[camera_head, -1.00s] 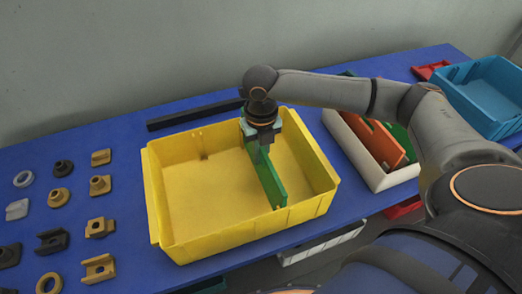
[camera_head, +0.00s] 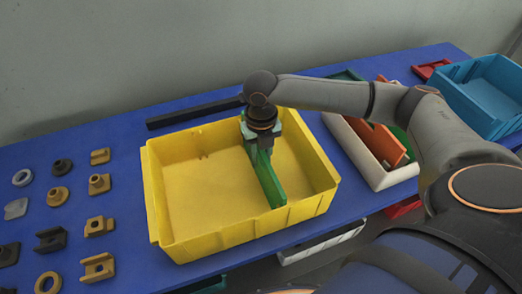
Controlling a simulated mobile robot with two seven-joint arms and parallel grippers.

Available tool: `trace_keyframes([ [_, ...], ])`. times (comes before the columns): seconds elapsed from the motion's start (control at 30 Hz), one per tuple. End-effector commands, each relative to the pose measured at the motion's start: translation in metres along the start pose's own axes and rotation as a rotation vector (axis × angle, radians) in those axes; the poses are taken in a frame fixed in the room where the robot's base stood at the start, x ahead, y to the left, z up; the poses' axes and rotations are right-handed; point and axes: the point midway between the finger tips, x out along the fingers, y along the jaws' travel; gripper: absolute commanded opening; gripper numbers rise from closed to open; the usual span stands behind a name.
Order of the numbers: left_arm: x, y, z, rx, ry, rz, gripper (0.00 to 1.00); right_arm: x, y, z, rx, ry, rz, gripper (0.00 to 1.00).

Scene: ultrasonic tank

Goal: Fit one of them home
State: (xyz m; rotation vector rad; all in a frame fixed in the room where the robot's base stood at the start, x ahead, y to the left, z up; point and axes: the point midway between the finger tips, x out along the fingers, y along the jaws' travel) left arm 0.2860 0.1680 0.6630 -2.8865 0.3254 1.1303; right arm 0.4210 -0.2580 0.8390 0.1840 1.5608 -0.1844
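A green divider panel (camera_head: 270,184) stands on edge inside the yellow bin (camera_head: 225,236), right of its middle, running from the far wall side toward the near wall. My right gripper (camera_head: 262,144) is over the bin's far wall and appears shut on the far end of the panel. The gripper hides that end, and I cannot tell whether the panel's lower edge touches the bin floor. More panels, orange (camera_head: 380,143) and green (camera_head: 403,143), stand in a white tray (camera_head: 352,147) to the right. My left gripper is not in view.
Several small brown, black and grey parts, among them a brown block (camera_head: 98,267), lie in rows on the blue table (camera_head: 122,170) at left. A black bar (camera_head: 190,116) lies behind the bin. A blue bin (camera_head: 485,95) stands at far right.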

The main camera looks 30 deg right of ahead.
Motion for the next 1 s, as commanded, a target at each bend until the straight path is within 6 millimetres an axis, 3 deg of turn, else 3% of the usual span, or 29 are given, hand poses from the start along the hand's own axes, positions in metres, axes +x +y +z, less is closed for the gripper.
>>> trace_keyframes([
  [0.13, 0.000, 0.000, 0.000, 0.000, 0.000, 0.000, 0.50, 0.000, 0.000, 0.000, 0.000, 0.000, 0.000, 0.47],
  [0.53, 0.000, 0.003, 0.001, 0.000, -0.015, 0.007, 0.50, 0.001, 0.000, 0.000, 0.000, 0.001, -0.001, 0.47],
  [0.73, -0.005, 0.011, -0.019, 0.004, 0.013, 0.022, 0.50, -0.044, 0.001, 0.001, 0.000, -0.004, 0.003, 0.47],
  [1.0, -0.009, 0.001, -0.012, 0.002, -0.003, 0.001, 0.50, -0.101, 0.001, 0.001, -0.001, -0.003, 0.002, 0.47],
])
